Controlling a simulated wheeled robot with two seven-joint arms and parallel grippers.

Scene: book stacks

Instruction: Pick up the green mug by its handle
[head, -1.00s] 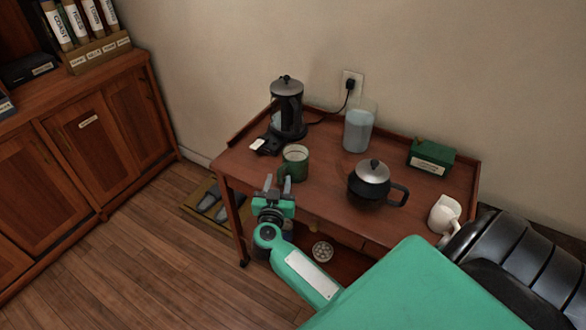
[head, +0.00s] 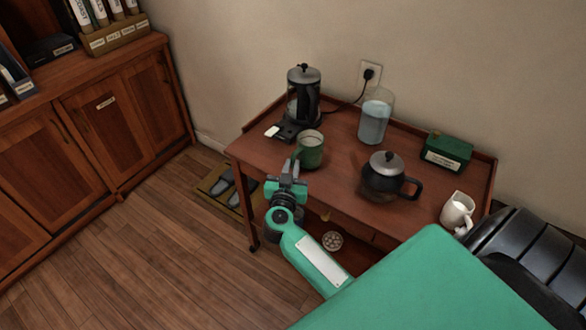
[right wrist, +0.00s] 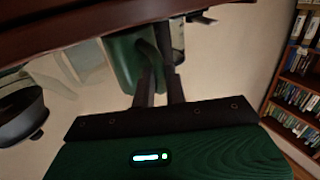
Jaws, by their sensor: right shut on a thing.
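The green mug (head: 310,151) stands upright near the front left edge of the wooden cart top (head: 346,157). Its handle faces my right gripper (head: 295,164), which is shut on the handle. In the right wrist view, my two fingers (right wrist: 159,75) are close together at the handle, beside the green mug wall (right wrist: 121,62). The fingertips and part of the handle are hard to make out there. Whether the mug base is clear of the cart top cannot be told. My left gripper is not in view.
A glass kettle (head: 303,98) stands just behind the mug. A water jug (head: 374,122), dark teapot (head: 383,182), green box (head: 447,152) and white pitcher (head: 456,211) are to the right. Slippers (head: 221,183) lie on a floor mat left of the cart.

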